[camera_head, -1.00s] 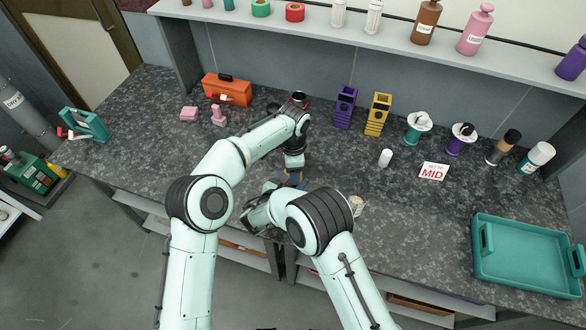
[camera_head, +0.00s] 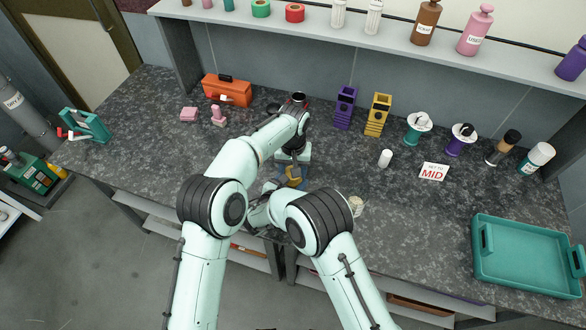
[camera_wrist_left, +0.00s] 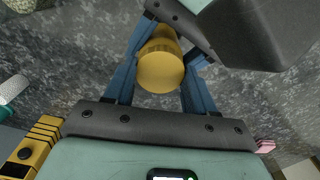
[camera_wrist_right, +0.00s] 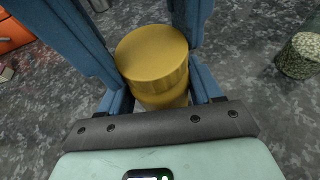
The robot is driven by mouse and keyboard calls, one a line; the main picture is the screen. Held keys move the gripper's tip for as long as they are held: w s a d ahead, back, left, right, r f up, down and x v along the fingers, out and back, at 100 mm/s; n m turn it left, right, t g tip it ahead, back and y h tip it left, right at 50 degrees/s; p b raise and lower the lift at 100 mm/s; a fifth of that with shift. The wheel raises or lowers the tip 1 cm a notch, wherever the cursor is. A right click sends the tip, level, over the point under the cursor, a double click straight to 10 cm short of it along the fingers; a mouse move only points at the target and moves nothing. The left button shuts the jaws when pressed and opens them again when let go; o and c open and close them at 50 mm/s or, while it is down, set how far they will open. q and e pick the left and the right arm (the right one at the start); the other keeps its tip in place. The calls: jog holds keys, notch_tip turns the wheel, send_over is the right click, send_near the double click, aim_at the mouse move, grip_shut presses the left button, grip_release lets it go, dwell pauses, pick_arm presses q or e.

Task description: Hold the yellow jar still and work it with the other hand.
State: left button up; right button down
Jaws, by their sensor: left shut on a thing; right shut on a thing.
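The yellow jar (camera_head: 293,174) stands near the front of the dark counter, partly hidden by my arms in the head view. In the left wrist view, the jar (camera_wrist_left: 160,68) sits between the blue fingers of my left gripper (camera_wrist_left: 161,75), which is shut on it. In the right wrist view, the jar's ridged lid and lower body (camera_wrist_right: 152,62) show between the blue fingers of my right gripper (camera_wrist_right: 160,95), also shut on it. The two grippers meet at the jar from different sides, their fingers close together. The jar's underside is hidden.
A small speckled pot (camera_head: 356,205) stands just right of my right forearm. A white cylinder (camera_head: 385,158), a MID sign (camera_head: 433,171) and a teal tray (camera_head: 528,284) lie further right. Purple (camera_head: 344,108) and yellow (camera_head: 378,115) holders stand behind.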

pick_arm(q)
jog(key=shift+r, duration=0.2)
jog(key=shift+r, duration=0.9)
jog(key=shift+r, duration=2.05)
pick_arm(e)
jog(key=shift+c, duration=0.6)
grip_release()
